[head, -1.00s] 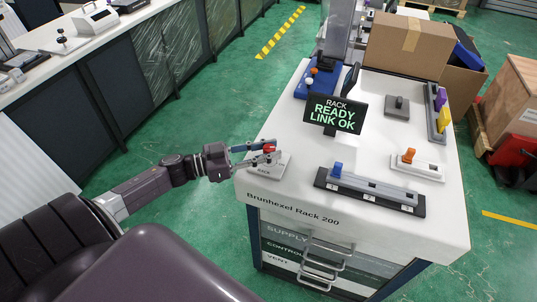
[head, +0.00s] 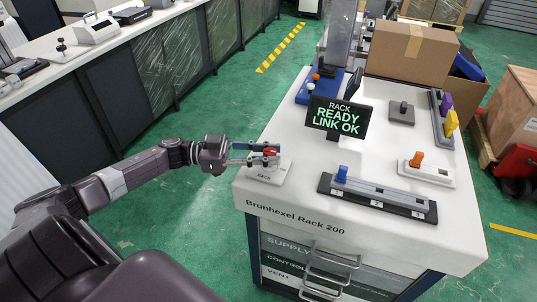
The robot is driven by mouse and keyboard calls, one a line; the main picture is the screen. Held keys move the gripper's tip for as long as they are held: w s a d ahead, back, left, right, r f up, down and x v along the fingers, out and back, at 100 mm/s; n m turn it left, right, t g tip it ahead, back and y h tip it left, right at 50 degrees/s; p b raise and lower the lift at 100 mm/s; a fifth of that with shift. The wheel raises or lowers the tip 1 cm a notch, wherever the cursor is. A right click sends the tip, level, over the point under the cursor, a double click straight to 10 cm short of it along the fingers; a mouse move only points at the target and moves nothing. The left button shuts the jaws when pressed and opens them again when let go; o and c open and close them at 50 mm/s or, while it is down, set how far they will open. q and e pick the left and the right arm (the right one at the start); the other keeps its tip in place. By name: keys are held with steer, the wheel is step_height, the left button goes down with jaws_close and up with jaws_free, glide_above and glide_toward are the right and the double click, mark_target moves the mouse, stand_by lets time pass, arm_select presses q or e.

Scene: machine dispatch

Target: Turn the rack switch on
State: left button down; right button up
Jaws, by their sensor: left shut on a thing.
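The rack switch is a red-tipped toggle (head: 269,152) on a small white base plate (head: 272,174) labelled RACK, at the near left corner of the white bench top. My left gripper (head: 262,153) comes in from the left, with its fingers shut around the red toggle, which they partly hide. The rack display (head: 336,117) behind it reads "RACK READY LINK OK" in green on black. My right gripper is not in view.
The bench top (head: 290,195) also holds a blue-knobbed slider (head: 378,197), an orange-knobbed switch (head: 427,170), a grey knob plate (head: 401,113) and a rail with purple and yellow levers (head: 444,120). A cardboard box (head: 411,50) stands behind. Green floor (head: 190,115) lies left of the bench.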

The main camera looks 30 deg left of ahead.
arm_select(q)
steer(key=shift+f, duration=0.1)
steer(key=c, duration=1.6)
jaws_free()
steer(key=shift+d, duration=0.1)
steer(key=v, duration=1.2)
steer(key=shift+w, duration=0.1)
